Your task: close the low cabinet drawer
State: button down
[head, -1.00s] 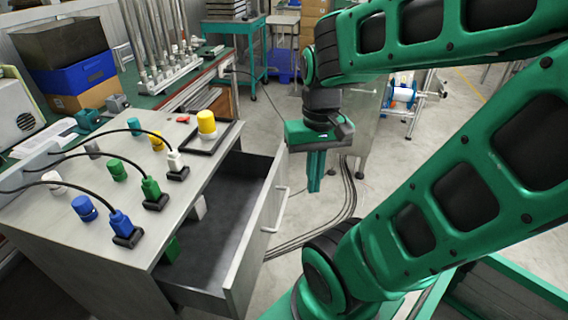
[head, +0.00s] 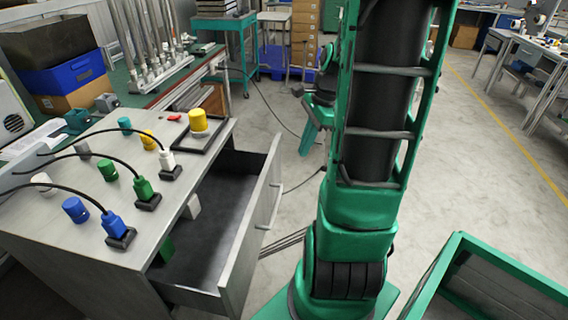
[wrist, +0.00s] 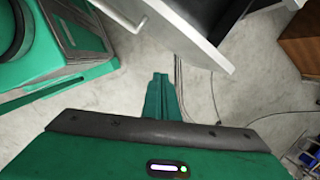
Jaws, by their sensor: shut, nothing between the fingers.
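The low cabinet (head: 95,235) stands at the left in the head view. Its drawer (head: 247,240) is pulled out to the right, with a bar handle (head: 272,208) on the outer face. Inside the drawer, a green block (head: 165,250) and a pale block (head: 193,207) show. My gripper (head: 308,138) is beyond the drawer's far end, partly hidden behind my arm. In the wrist view my gripper (wrist: 160,88) is shut and empty, pointing at the floor. The drawer front (wrist: 185,30) shows above it, apart from the fingers.
Plugs with cables, coloured knobs and a yellow cylinder (head: 198,122) in a dark tray stand on the cabinet top. A green-edged bin (head: 455,250) is at the lower right. Cables lie on the floor beside the drawer. Open floor extends to the right.

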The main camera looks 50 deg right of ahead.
jog(key=w+d+f+m+t, duration=0.1)
jog(key=w+d+f+m, duration=0.1)
jog(key=d+m, duration=0.3)
jog(key=w+a+f, duration=0.4)
jog(key=w+f, duration=0.2)
jog(key=f, duration=0.3)
jog(key=shift+f+m+y, duration=0.25)
jog(key=shift+m+y, duration=0.05)
jog(key=shift+w, duration=0.1)
jog(key=shift+w, duration=0.1)
